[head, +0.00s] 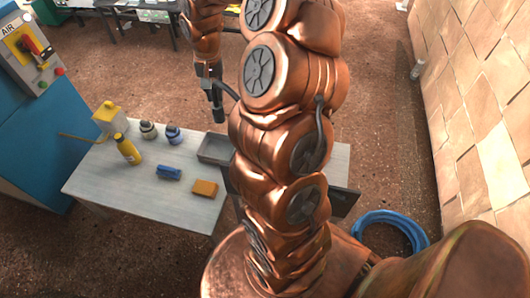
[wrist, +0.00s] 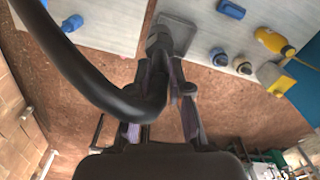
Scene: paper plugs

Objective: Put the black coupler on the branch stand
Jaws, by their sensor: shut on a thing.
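My gripper (head: 216,88) hangs at the far side of the table in the head view, pointing down. It also shows in the wrist view (wrist: 160,62), its fingers closed around a dark grey, roughly cylindrical piece (wrist: 158,40), which looks like the black coupler. In the head view the dark piece (head: 218,113) sticks out below the gripper, above the table's far edge. A black hose in the wrist view covers part of the left side. I cannot make out the branch stand; my arm hides part of the table in the head view.
A blue hose coil (head: 393,222) lies on the floor at right.

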